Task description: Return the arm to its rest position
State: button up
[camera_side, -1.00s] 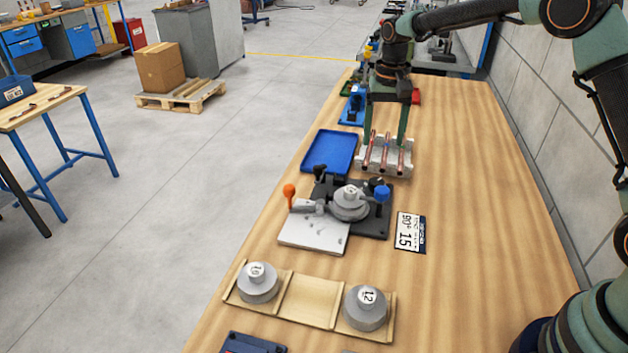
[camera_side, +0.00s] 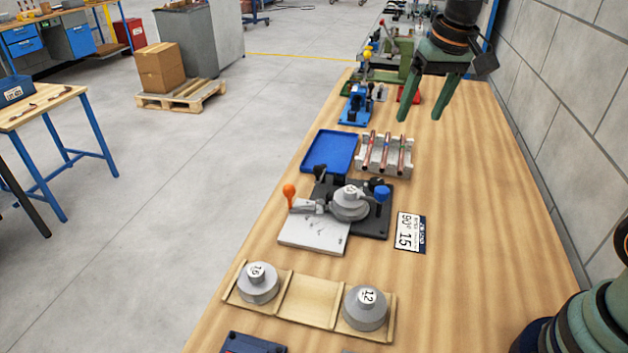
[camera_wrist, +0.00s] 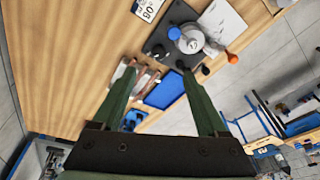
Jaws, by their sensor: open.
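My gripper (camera_side: 420,113) is open, with nothing between its green fingers. In the side view it hangs above the far right part of the wooden bench (camera_side: 470,190), close to the wall. In the wrist view the fingers (camera_wrist: 165,100) are spread wide over the bench. Several copper tubes (camera_side: 387,155) lie in a pale grooved rack (camera_side: 371,171) left of and below my gripper. The rack (camera_wrist: 146,77) also shows in the wrist view, partly hidden by a finger.
A blue tray (camera_side: 328,152) is beside the rack. The bender (camera_side: 350,204), a 90° 15 card (camera_side: 410,232) and a wooden holder (camera_side: 309,302) with two grey dies stand nearer. A blue device (camera_side: 355,106) is farther back. The bench's right side is clear; the wall (camera_side: 560,120) borders it.

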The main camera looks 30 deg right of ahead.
jog(key=s+n+t, duration=0.3)
jog(key=s, duration=0.9)
jog(key=shift+s+a+f, duration=0.15)
jog(key=shift+s+a, duration=0.1)
jog(key=shift+a, duration=0.1)
